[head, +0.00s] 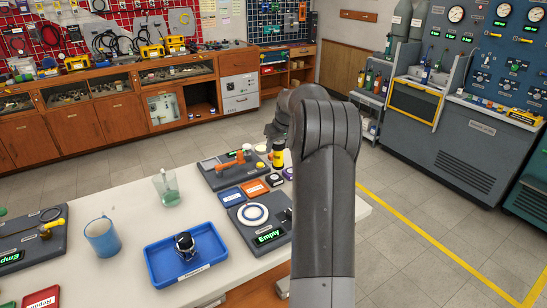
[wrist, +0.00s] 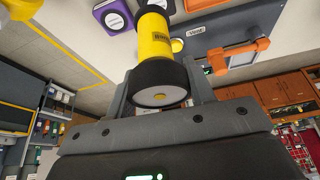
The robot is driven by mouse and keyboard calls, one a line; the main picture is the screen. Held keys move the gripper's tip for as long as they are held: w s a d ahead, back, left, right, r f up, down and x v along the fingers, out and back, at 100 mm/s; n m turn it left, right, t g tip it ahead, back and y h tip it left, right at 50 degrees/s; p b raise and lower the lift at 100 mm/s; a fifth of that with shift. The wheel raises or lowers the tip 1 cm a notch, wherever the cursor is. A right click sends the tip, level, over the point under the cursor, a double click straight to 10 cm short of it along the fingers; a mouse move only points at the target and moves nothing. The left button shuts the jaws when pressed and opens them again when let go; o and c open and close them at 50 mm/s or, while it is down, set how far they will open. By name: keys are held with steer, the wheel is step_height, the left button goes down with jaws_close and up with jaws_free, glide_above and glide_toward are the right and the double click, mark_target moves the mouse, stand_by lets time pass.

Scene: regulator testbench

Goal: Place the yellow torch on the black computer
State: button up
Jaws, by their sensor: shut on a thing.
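The yellow torch (wrist: 154,42) has a yellow body and a black head with a pale lens facing the wrist camera. My gripper (wrist: 163,84) is shut on it, with a dark finger on each side of the head. In the head view the torch (head: 278,158) is small and upright near the table's back right edge, partly hidden by my arm. I cannot tell whether its lower end touches the table. My gripper (head: 278,141) is above it there. I cannot pick out a black computer with certainty.
On the table (head: 135,196) are a dark device (head: 263,219) with a green "Empty" display, an orange-armed device (head: 230,175), a glass (head: 167,187), a blue mug (head: 102,237) and a blue tray (head: 188,255). Wooden cabinets (head: 75,127) and a gauge console (head: 470,135) stand beyond.

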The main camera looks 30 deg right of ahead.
steer(key=shift+w+a+f, duration=0.4)
steer(key=shift+w, duration=0.2)
steer(key=shift+f, duration=2)
steer(key=o, duration=1.5)
steer(key=shift+f, duration=0.15)
steer(key=shift+o, duration=0.2)
